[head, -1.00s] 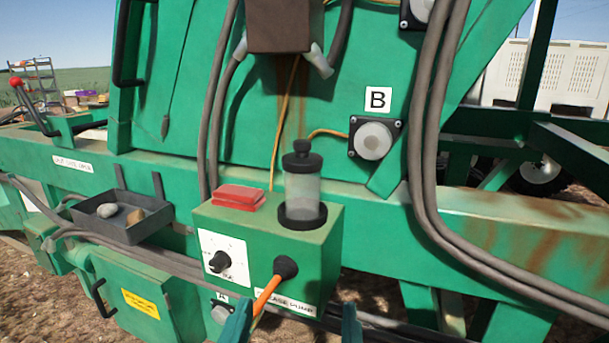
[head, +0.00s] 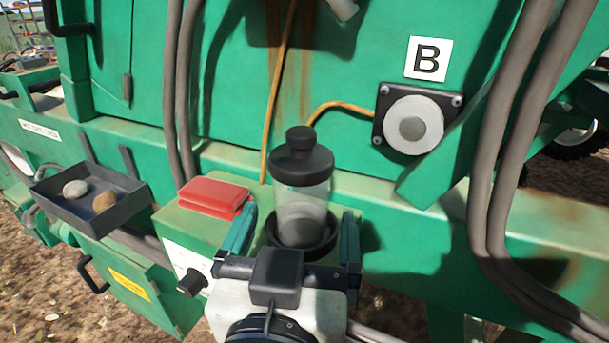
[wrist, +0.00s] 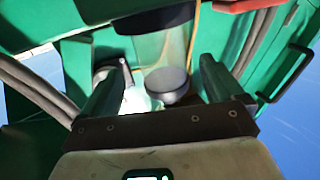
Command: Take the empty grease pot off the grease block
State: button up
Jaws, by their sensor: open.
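The grease pot (head: 301,200) is clear with a black knobbed lid and looks empty. It stands upright in a black ring (head: 327,243) on top of the green grease block (head: 178,226). My gripper (head: 294,232) is open in front of the pot, one finger to each side of it in the picture. The gripper hides part of the ring and the block's front. In the wrist view, the pot's clear body (wrist: 168,48) and black lid (wrist: 167,86) show between the open fingers (wrist: 160,72). I cannot tell whether the fingers reach around the pot.
A red cover (head: 214,196) lies on the block left of the pot. A dark tray (head: 98,215) with two stones hangs further left. A round fitting (head: 414,124) under label B (head: 428,59) is at the right. Thick hoses (head: 500,150) run down the right side.

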jog(key=w, duration=0.2)
jog(key=shift+w, duration=0.3)
jog(key=w+p, duration=0.3)
jog(key=w, duration=0.1)
jog(key=shift+r, duration=0.25)
jog(key=shift+w+f, duration=0.15)
jog(key=shift+w, duration=0.35)
jog(key=c, duration=1.1)
jog(key=shift+c, duration=0.4)
